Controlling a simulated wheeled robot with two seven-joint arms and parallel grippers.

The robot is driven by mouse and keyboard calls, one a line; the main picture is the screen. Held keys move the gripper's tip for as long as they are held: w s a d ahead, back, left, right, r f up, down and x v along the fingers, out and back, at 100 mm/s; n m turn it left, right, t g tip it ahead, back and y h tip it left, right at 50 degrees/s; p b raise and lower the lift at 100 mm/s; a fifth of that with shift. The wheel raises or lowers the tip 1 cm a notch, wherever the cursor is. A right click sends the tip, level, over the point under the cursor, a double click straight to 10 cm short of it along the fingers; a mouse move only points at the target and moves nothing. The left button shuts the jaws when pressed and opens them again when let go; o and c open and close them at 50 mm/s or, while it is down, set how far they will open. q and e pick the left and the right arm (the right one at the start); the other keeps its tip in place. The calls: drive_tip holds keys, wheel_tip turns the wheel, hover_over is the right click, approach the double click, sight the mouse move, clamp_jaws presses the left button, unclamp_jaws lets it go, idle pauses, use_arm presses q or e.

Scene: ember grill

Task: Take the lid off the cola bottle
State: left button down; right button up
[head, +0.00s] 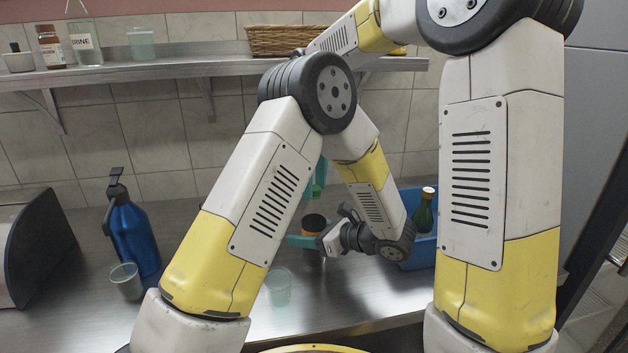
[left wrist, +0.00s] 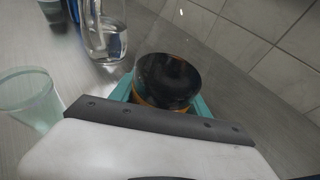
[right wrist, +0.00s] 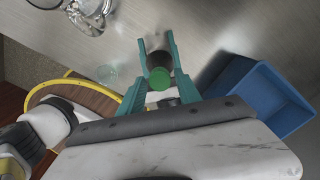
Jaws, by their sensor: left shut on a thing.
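The cola bottle (head: 313,222) stands upright, clear above, with dark cola and an orange band lower down. My left gripper (head: 306,242) is shut on its body; the left wrist view shows the dark cola (left wrist: 168,82) between the teal fingers. The green lid (right wrist: 158,78) shows from above in the right wrist view. My right gripper (right wrist: 157,62) is open, with one finger on each side of the lid and a gap visible on the right. In the head view my right gripper (head: 318,182) is above the bottle's body, partly hidden behind my left arm.
A blue bin (right wrist: 258,92) with a green bottle (head: 425,212) stands close on the right. A clear cup (head: 279,288) is in front, and a blue flask (head: 133,232) and another cup (head: 125,281) stand left. A metal shelf (head: 190,72) runs above the counter.

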clamp_jaws()
